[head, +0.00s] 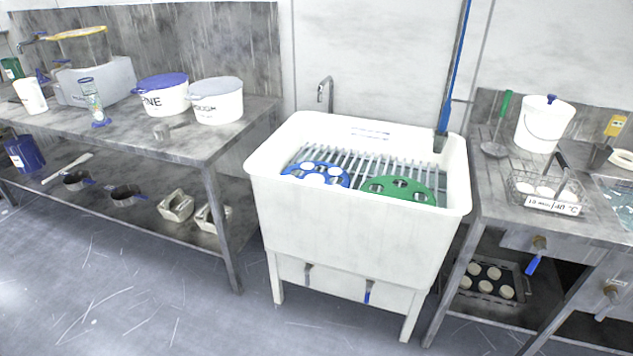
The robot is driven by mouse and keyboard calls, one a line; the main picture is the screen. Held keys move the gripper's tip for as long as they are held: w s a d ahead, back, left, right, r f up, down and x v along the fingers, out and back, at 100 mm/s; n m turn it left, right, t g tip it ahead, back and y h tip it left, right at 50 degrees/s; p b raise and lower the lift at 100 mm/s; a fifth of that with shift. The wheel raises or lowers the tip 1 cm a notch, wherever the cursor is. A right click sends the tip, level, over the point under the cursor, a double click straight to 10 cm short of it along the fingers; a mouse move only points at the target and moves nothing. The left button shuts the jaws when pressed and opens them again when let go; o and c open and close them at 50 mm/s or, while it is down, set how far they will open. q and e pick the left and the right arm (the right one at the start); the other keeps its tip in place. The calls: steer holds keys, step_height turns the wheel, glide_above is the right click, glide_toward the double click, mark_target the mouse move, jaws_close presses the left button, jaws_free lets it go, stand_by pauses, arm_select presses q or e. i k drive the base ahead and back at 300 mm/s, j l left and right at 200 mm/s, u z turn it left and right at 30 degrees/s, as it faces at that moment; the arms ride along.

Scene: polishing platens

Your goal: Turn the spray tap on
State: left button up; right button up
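A white sink (350,240) on legs stands in the middle of the head view. A grey curved spout (326,92) rises behind its rear left rim. Two taps sit low on its front: a left one with a grey handle (308,274) and a right one with a blue handle (368,292). Both handles hang about straight down. No spray is visible. I cannot tell which tap is the spray tap. A blue platen (316,173) and a green platen (402,187) rest on the slatted rack inside the sink. Neither of my grippers is in view.
A left bench (200,148) holds white tubs. A right bench (482,180) carries a wire basket (522,187) and has a blue-handled tap (536,258) below. A blue pole (455,75) stands at the sink's rear right. The floor (150,280) in front is clear.

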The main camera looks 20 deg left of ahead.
mark_target(542, 251)
steer(key=i+z, duration=0.2)
steer(key=z, duration=0.15)
steer(key=i+j+z, duration=0.1)
steer(key=z, duration=0.2)
steer(key=i+j+z, duration=0.15)
steer(key=i+z, duration=0.2)
steer(key=k, duration=0.05)
